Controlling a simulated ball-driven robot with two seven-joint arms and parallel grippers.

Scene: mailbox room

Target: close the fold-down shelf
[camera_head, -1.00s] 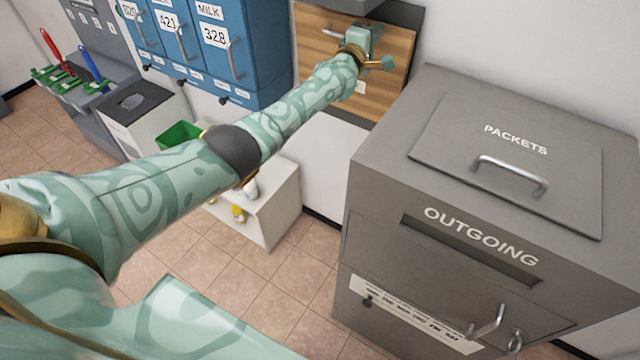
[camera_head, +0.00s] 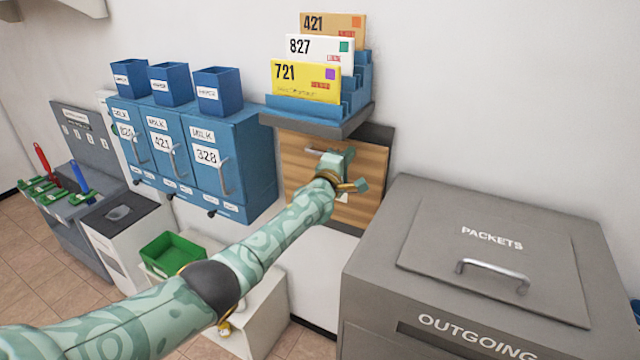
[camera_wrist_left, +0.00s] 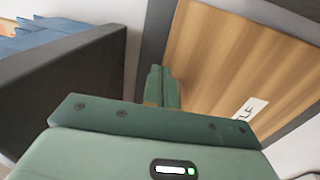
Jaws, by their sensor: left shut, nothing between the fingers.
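The fold-down shelf (camera_head: 372,197) is a wood-grain panel standing upright, or nearly so, against its dark backing on the wall, below a grey ledge. I cannot tell whether a small gap is left behind it. My right gripper is out of view.
A grey ledge (camera_head: 318,127) above the panel carries a blue rack with several envelopes. Blue mailboxes (camera_head: 190,150) hang to the left. A large grey outgoing box (camera_head: 420,240) stands at the right. A green bin (camera_head: 172,256) is on a low white unit.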

